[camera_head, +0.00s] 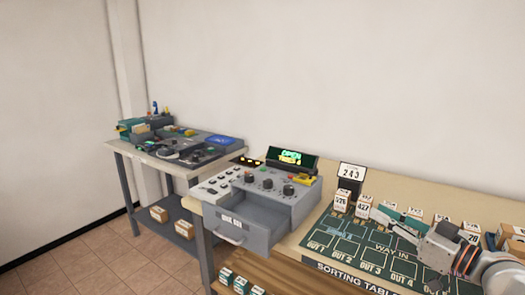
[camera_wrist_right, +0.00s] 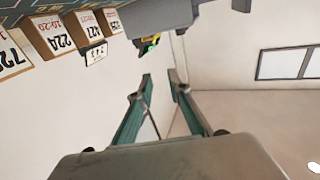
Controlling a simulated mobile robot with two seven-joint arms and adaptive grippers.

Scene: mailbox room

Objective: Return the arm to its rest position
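My right arm comes in from the lower right in the head view. Its gripper (camera_head: 393,213) has teal fingers and hangs over the right part of the green sorting mat (camera_head: 335,240). In the right wrist view the gripper (camera_wrist_right: 160,82) shows two teal fingers standing apart with nothing between them; pale wall is behind the gap. My left arm and gripper are in no view.
A grey console (camera_head: 266,190) with an open, empty-looking drawer (camera_head: 250,222) stands left of the mat. Numbered boxes (camera_head: 363,205) line the mat's back edge beside a "243" card (camera_head: 351,172). A second table (camera_head: 160,157) with equipment stands further left.

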